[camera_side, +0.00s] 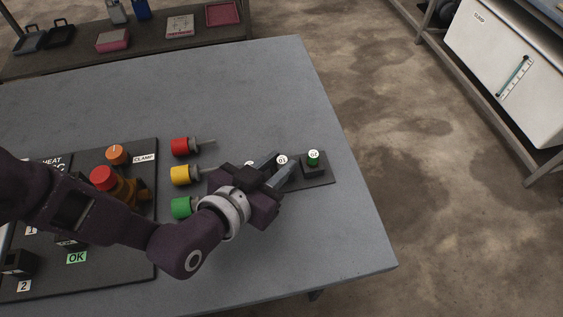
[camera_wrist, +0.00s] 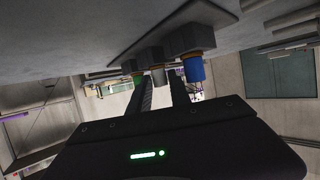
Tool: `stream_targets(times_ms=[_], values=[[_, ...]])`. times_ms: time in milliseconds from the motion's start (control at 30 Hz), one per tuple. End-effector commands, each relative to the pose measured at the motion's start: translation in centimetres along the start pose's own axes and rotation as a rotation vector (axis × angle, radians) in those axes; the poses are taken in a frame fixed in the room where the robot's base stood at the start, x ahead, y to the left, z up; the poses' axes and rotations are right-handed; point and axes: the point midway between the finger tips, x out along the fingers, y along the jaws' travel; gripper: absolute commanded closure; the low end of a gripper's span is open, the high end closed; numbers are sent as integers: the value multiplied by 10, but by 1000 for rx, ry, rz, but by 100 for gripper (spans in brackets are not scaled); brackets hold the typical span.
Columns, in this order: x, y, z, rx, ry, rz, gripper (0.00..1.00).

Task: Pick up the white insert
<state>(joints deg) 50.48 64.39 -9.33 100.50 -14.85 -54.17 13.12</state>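The white insert (camera_wrist: 158,76) stands in the middle holder of a dark strip in the wrist view, between a green insert (camera_wrist: 138,79) and a blue insert (camera_wrist: 194,70). My gripper (camera_wrist: 161,90) is open, its two fingers pointing at the white insert with a gap between them. In the side view my gripper (camera_side: 278,171) is over the strip (camera_side: 322,181), and a round white top (camera_side: 282,160) shows at its fingertips. The green insert (camera_side: 313,159) stands clear to the right. My gripper mostly hides the blue insert there. Contact with the white insert cannot be told.
Red (camera_side: 180,146), yellow (camera_side: 180,174) and green (camera_side: 181,207) plug-like parts lie left of my gripper. A dark control panel (camera_side: 141,222) with knobs is further left. The table (camera_side: 340,235) is clear in front and behind.

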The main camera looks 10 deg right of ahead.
Motion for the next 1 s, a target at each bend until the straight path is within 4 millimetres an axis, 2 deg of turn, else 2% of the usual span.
stream_targets(times_ms=[100, 333, 467, 767, 867, 1000], values=[[15, 0, -1, -2, 2, -1, 76], [18, 0, -2, -1, 0, 0, 76], [18, 0, -2, -1, 0, 0, 100], [17, 0, -2, -1, 1, 0, 100], [13, 0, -14, -1, 5, 0, 100], [-1, 0, -48, -1, 6, 0, 100]])
